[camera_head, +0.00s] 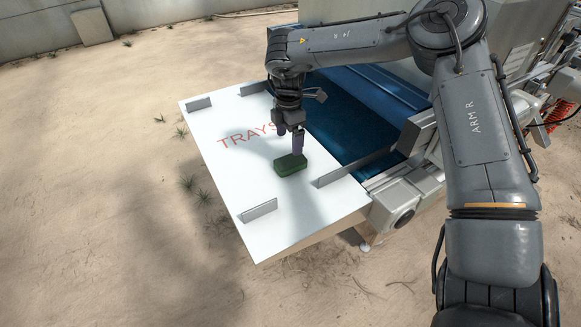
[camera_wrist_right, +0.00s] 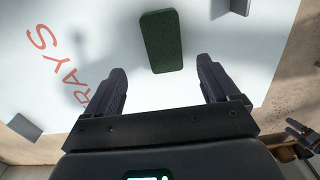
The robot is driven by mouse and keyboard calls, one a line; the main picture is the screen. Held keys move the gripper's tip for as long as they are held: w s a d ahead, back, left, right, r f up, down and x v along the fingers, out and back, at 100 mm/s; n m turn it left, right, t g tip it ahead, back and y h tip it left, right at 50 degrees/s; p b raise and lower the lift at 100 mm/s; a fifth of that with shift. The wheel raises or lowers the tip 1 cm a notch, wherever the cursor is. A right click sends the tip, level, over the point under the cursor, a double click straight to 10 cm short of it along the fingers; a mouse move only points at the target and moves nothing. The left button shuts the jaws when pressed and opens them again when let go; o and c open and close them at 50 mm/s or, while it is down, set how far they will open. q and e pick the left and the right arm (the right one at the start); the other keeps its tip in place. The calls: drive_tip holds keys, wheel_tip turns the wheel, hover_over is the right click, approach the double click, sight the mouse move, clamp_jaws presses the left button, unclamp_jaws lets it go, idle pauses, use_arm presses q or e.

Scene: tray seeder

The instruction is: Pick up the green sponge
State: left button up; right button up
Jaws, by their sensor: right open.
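The green sponge (camera_head: 290,165) lies flat on the white board marked TRAYS (camera_head: 225,165), near its right side. It also shows in the right wrist view (camera_wrist_right: 161,41), at the top middle, beyond the fingertips. My right gripper (camera_head: 289,143) hangs just above and behind the sponge in the head view. In the right wrist view its two purple-grey fingers (camera_wrist_right: 160,76) are spread wide with nothing between them. The sponge looks apart from both fingers.
Several grey upright guides stand on the board, one near the sponge (camera_head: 343,170) and one at the front (camera_head: 259,210). A blue conveyor belt (camera_head: 335,125) adjoins the board on the right. Sandy ground (camera_head: 100,200) lies open to the left.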

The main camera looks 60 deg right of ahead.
sight(291, 160)
wheel_tip(291, 160, down, 2)
drive_tip(key=shift+f, duration=0.25)
drive_tip(key=f+b, duration=0.1)
drive_tip(key=f, duration=0.2)
drive_tip(key=f+b, duration=0.1)
drive_tip(key=shift+s+a+f+b, duration=0.1)
drive_tip(key=shift+s+f+b, duration=0.1)
drive_tip(key=shift+s+b, duration=0.15)
drive_tip(key=shift+f, duration=0.35)
drive_tip(key=shift+w, duration=0.1)
drive_tip(key=c, duration=1.1)
